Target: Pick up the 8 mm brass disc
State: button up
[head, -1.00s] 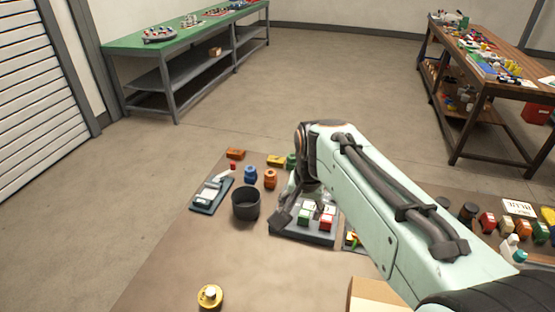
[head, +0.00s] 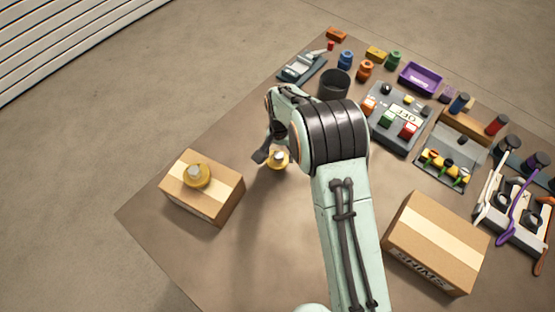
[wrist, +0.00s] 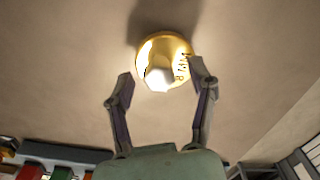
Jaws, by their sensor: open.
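Two brass discs, each with a pale knob on top, show in the head view. One brass disc (head: 278,160) lies on the brown table top beside my gripper (head: 266,153). The other brass disc (head: 197,175) sits on a cardboard box to the left. In the wrist view, a brass disc (wrist: 178,47) lies flat on the table, just beyond and between my open fingertips (wrist: 161,72). Its marking is too blurred to read for certain. My gripper is empty, and the head view shows only part of it beside my arm.
The left cardboard box (head: 210,208) stands close to the gripper; another box (head: 437,242) stands at right. A dark cup (head: 335,84), a button panel (head: 397,118) and a purple tray (head: 420,79) are farther back. Table around the near disc is bare.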

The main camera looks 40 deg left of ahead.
grip_shut()
dwell(0.3)
